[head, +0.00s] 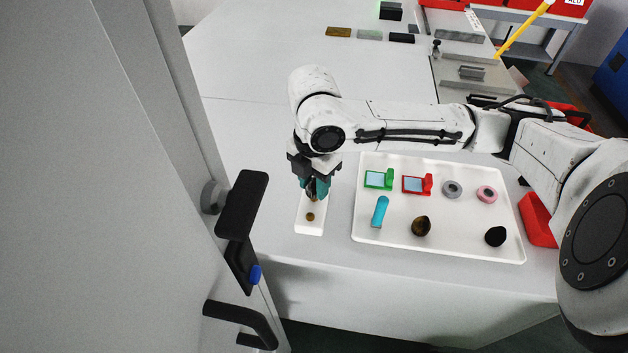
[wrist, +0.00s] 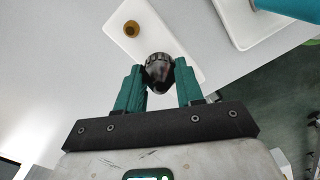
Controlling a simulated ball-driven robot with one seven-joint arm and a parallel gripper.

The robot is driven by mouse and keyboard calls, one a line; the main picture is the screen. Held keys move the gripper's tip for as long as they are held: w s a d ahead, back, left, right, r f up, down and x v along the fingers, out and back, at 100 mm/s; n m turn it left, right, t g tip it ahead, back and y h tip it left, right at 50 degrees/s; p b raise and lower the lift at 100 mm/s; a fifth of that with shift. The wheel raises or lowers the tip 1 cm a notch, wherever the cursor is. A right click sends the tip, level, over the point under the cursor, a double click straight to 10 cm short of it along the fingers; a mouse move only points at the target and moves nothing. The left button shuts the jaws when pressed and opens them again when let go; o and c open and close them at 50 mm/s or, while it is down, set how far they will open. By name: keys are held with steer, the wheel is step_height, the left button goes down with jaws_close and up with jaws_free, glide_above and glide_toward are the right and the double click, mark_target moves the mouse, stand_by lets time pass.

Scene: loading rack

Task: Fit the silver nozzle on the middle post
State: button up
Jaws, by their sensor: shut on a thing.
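My gripper (head: 314,188) points down over the white post plate (head: 305,229), just left of the white tray. Its teal fingers are shut on the silver nozzle (wrist: 158,72), a dark, shiny metal piece with a ridged collar. The nozzle shows between the fingertips in the wrist view and is mostly hidden in the head view. One brown-gold post (head: 310,217) shows near the plate's front end; it also shows in the wrist view (wrist: 131,28). The rest of the plate under the gripper is hidden, so I cannot see the middle post or whether the nozzle touches it.
The white tray (head: 440,252) holds a green piece (head: 379,179), a red piece (head: 417,185), grey and pink rings, a blue cylinder (head: 380,211), and brown and black round pieces. A grey cabinet with black handles (head: 238,205) stands close on the left.

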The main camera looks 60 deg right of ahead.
steer(key=shift+f+b, duration=0.8)
steer(key=shift+f, duration=0.25)
stand_by(1.1)
steer(key=o, duration=1.1)
steer(key=shift+r, duration=0.1)
step_height(320, 180, up, 11)
steer(key=shift+f, duration=0.15)
stand_by(0.3)
